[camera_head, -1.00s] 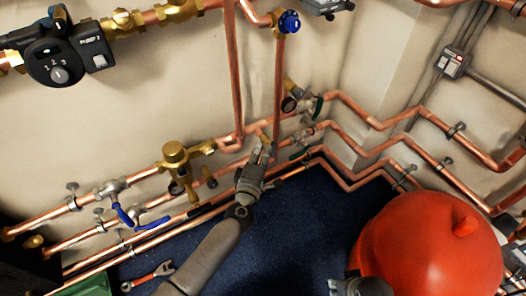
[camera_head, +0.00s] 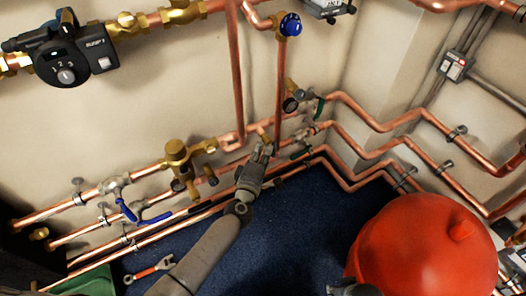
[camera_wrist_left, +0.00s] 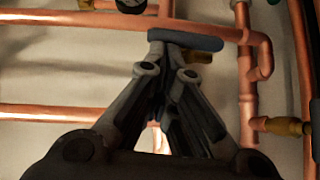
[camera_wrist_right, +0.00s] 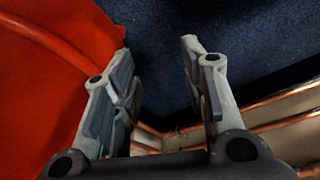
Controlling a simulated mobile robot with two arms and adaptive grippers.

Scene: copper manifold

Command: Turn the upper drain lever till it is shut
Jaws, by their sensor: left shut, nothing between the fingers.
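Two levers with green handles sit on the pipes by the corner in the head view: an upper one (camera_head: 319,107) and a lower one (camera_head: 300,153). I cannot tell for certain which is the upper drain lever. My left gripper (camera_head: 264,151) is shut and empty, in front of the pipes left of these levers. In the left wrist view, its fingertips (camera_wrist_left: 172,62) are together, just below a blue-grey handle (camera_wrist_left: 186,40); whether they touch cannot be told. My right gripper (camera_wrist_right: 155,55) is open and empty beside the red tank.
The red tank (camera_head: 425,250) stands at lower right. Two valves with blue levers (camera_head: 127,210) (camera_head: 155,218) are at left, near a brass valve (camera_head: 177,152). A pump (camera_head: 65,60) is at upper left. A wrench (camera_head: 148,270) lies on the blue floor (camera_head: 300,225).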

